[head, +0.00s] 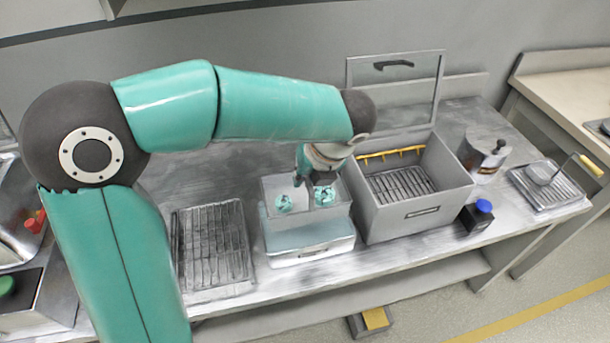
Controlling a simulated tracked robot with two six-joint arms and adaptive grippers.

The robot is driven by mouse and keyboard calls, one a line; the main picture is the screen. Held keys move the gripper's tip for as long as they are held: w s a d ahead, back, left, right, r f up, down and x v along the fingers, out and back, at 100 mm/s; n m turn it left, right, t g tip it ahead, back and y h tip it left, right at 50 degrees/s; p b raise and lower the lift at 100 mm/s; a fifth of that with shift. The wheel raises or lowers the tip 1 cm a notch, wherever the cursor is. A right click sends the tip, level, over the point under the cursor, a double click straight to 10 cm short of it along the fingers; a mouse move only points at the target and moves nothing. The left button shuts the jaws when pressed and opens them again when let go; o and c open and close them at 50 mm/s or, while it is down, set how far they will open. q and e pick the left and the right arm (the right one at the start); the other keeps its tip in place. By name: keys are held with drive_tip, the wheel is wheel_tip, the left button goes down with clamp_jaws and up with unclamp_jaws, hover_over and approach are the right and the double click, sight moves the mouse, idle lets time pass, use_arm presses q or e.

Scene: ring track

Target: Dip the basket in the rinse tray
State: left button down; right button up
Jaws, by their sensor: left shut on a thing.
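My left gripper (311,184) points down and is shut on the grey basket (333,212), near its middle. Its fingertips are partly hidden by the basket and the wrist. Two teal round items (284,203) show inside the basket. The basket is level, over the back part of the rinse tray (312,257), a low pale box with a light blue-grey surface. The basket hides the tray's back part, and I cannot tell whether its bottom is in the tray or just above it. My right gripper is not in view.
A tall grey tank (410,217) with an open lid (393,95), a yellow rail and a slatted floor stands right of the tray. A slatted rack (212,250) lies left. A canister (480,160), a blue-capped black box (477,217) and a small rack tray (548,188) are further right.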

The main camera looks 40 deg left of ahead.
sight(299, 197)
use_arm(q)
drive_tip(key=shift+f+b, duration=1.8)
drive_tip(key=shift+f, duration=0.2)
drive_tip(key=shift+f+b, duration=2.2)
drive_tip(key=shift+f, duration=1.55)
drive_tip(key=shift+r, duration=0.1)
wheel_tip(299, 197, up, 9)
drive_tip(key=p, duration=0.9)
wheel_tip(299, 197, up, 4)
drive_tip(key=p, duration=0.4)
drive_tip(key=shift+p, duration=0.3)
